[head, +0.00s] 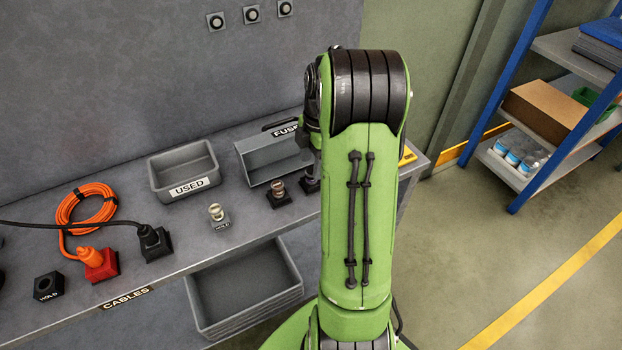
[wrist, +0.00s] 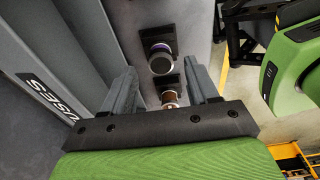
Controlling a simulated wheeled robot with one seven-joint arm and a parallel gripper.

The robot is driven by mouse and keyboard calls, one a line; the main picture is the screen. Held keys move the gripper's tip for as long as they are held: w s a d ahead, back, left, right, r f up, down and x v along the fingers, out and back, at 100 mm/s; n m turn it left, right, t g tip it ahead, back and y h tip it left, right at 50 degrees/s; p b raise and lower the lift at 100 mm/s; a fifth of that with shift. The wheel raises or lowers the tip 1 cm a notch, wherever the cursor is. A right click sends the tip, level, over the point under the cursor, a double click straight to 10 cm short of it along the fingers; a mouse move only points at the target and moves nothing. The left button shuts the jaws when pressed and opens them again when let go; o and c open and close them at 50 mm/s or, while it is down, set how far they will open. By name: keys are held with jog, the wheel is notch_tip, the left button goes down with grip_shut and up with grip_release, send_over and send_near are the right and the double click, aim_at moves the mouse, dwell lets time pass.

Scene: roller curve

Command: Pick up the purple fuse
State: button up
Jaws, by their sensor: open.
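In the wrist view, a purple-ringed fuse (wrist: 160,58) with a pale top sits upright in a dark square holder, just beyond the fingertips. My gripper (wrist: 160,77) is open, with one finger on each side of the row of holders and nothing held. A brown fuse (wrist: 170,98) in its own holder shows between the fingers, closer to the palm. The brown fuse (head: 278,187) and a pale brass-coloured fuse (head: 216,211) stand in holders on the bench there.
The grey fuse bin (head: 250,169) stands behind the holders, close to the gripper's left finger in the wrist view. A USED bin (head: 160,181), orange cable (head: 82,216) and plugs lie further left. A blue-framed shelf (head: 533,103) stands right.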

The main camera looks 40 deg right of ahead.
aim_at(311, 171)
jog(key=f, duration=0.4)
jog(key=shift+a+b, duration=0.25)
jog(key=shift+b, duration=0.1)
jog(key=shift+r, duration=0.15)
grip_shut()
notch_tip(311, 171, up, 10)
jog(key=shift+f+p, duration=0.1)
jog(key=shift+p, duration=1.1)
jog(key=shift+f+b, duration=1.3)
jog(key=shift+f, duration=0.3)
